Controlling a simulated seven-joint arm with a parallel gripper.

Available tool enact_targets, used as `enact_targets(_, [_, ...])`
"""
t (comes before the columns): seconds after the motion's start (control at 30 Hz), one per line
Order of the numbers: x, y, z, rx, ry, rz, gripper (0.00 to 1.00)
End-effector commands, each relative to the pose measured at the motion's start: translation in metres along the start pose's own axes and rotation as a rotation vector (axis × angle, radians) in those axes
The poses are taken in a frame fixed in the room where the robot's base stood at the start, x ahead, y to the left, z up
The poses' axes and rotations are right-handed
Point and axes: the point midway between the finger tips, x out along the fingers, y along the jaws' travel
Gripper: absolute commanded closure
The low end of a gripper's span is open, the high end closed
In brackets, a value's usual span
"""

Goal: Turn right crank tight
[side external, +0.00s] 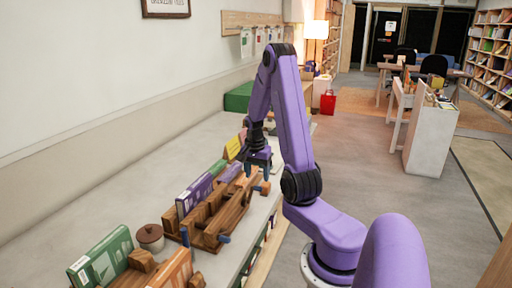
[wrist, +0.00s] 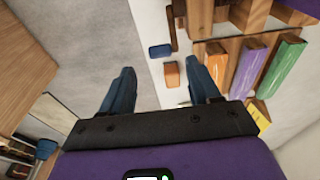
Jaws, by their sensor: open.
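A wooden book press (side external: 207,228) stands on the pale counter, with books along its wall side. An orange crank grip (side external: 264,187) is at its far end and a blue grip (side external: 222,238) at its near end. I cannot tell for sure which is the right crank. My gripper (side external: 259,172) is open and empty, pointing down just above the orange grip. In the wrist view, the orange grip (wrist: 171,74) shows between the two blue fingers (wrist: 162,66), closer to the right one. A blue block (wrist: 160,50) lies beyond it, and part of the press (wrist: 240,18) is at the top.
A brown lidded pot (side external: 150,237) and a green book (side external: 103,256) are nearer on the counter. Open floor (side external: 375,150) lies to the right.

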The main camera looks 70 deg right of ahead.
Motion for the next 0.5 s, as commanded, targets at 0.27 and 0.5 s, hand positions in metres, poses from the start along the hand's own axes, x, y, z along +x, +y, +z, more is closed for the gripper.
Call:
enact_targets(0.27, [-0.056, 0.0, -0.002, 0.002, 0.005, -0.005, 0.38])
enact_targets(0.5, [-0.098, 0.0, -0.001, 0.001, 0.002, -0.002, 0.38])
